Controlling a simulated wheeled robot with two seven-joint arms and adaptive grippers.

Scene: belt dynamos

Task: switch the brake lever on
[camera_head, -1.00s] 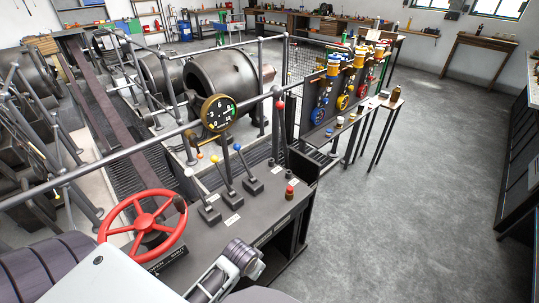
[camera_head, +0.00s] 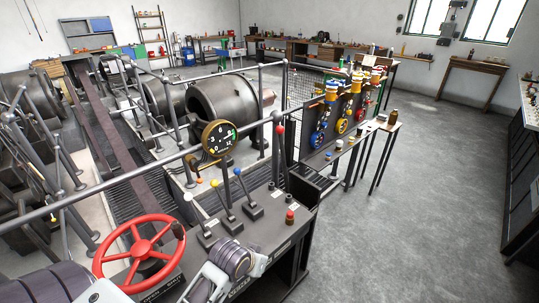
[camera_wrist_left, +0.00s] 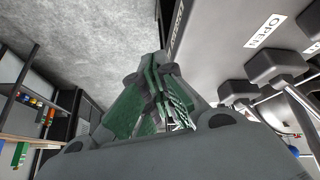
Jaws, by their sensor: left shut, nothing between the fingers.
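Three levers stand in a row on the dark console (camera_head: 268,228): one with a white knob (camera_head: 188,196), one yellow (camera_head: 214,184), one blue (camera_head: 237,171). A taller red-knobbed lever (camera_head: 280,130) stands behind them. I cannot read which is the brake lever. My left arm's wrist (camera_head: 232,262) hangs over the console's near edge, in front of the levers; its fingertips cannot be made out there. In the left wrist view my left gripper (camera_wrist_left: 160,70) is shut and empty, apart from the lever bases (camera_wrist_left: 270,66) on the right. My right gripper is not in view.
A red handwheel (camera_head: 140,252) sits left of the levers. A grey rail (camera_head: 130,170) and a round gauge (camera_head: 218,137) are behind them. A small red-topped button (camera_head: 290,217) is at the console's right. The floor at right is clear.

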